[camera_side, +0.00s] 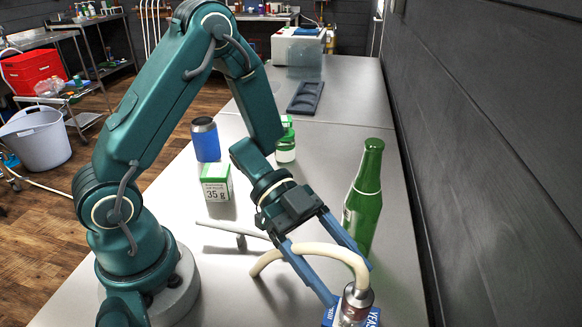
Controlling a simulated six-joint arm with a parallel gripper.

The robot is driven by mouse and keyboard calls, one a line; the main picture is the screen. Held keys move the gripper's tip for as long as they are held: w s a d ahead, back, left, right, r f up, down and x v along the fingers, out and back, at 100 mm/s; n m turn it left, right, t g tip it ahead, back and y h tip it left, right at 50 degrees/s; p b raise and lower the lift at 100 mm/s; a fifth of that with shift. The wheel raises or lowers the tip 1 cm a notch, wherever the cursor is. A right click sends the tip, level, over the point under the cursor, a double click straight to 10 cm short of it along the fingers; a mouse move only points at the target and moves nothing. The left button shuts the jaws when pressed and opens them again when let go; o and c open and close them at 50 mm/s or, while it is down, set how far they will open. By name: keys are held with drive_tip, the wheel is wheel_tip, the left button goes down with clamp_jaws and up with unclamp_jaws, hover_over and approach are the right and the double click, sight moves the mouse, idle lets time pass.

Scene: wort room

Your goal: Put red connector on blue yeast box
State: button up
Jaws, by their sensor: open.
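A metal connector with a reddish band (357,297) is on the end of a cream hose (318,248) at the bottom edge of the side view. It overlaps the blue yeast box (329,318), whose lower part is cut off by the frame. The connector appears upright at the box; I cannot tell whether it rests on the box top. My gripper (351,285) is open, with its blue fingers spread to either side of the hose end near the connector. The hose arches between the fingers and its other end reaches the table left of them.
A green bottle (364,200) stands close right of my gripper. A white-green 35 g box (216,183), a blue can (205,140), a green-topped bottle (286,146) and a grey tool (235,231) are on the table (345,110). A dark tray (306,97) lies farther back. The dark wall borders the right.

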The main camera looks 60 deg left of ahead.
drive_tip(key=shift+v, duration=2.55)
